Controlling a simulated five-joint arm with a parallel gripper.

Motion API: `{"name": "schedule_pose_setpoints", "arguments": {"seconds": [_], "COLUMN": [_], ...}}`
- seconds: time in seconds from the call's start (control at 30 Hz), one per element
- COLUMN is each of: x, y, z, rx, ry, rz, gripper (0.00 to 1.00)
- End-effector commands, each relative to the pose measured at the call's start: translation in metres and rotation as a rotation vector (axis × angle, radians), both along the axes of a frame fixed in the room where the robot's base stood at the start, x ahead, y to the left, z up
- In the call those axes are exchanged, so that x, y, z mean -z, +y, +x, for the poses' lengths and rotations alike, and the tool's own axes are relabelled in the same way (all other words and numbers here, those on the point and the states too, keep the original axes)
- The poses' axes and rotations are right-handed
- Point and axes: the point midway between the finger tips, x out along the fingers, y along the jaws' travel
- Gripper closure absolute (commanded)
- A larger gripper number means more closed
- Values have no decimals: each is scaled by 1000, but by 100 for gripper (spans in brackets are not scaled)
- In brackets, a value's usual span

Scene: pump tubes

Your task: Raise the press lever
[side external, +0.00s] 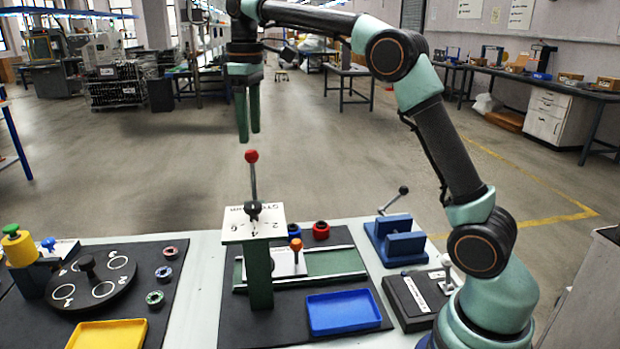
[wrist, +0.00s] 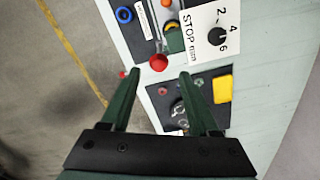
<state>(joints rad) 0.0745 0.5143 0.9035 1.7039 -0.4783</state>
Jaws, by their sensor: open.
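A lever with a red ball (side external: 252,157) stands nearly upright at the green post with a white numbered plate (side external: 236,222). The wrist view shows a red ball (wrist: 158,62) and the plate marked STOP, 2, 4, 6 (wrist: 200,22) with a black knob. My gripper (side external: 249,138) points down, open and empty, just above the red ball and apart from it. In the wrist view my gripper's fingertips (wrist: 160,76) lie on either side of the red ball's line of sight. A second lever with a dark ball (side external: 403,190) leans beside a blue block.
A blue tray (side external: 343,312) lies right of the post. An orange-topped peg (side external: 296,245) and red and blue rings stand behind it. A black disc (side external: 90,279) and yellow tray (side external: 107,335) are at left. Space around the raised gripper is clear.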

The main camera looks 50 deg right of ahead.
Motion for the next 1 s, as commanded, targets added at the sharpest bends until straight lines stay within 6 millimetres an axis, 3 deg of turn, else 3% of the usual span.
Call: {"name": "schedule_pose_setpoints", "arguments": {"seconds": [0.2, 0.33, 0.67, 1.0], "x": [5, 6, 26, 88], "y": [-1, -2, -1, -1], "z": [2, 2, 2, 1], "rx": [417, 552, 602, 600], "ry": [14, 17, 21, 22], "rz": [6, 8, 7, 7], "gripper": [39, 39, 39, 39]}}
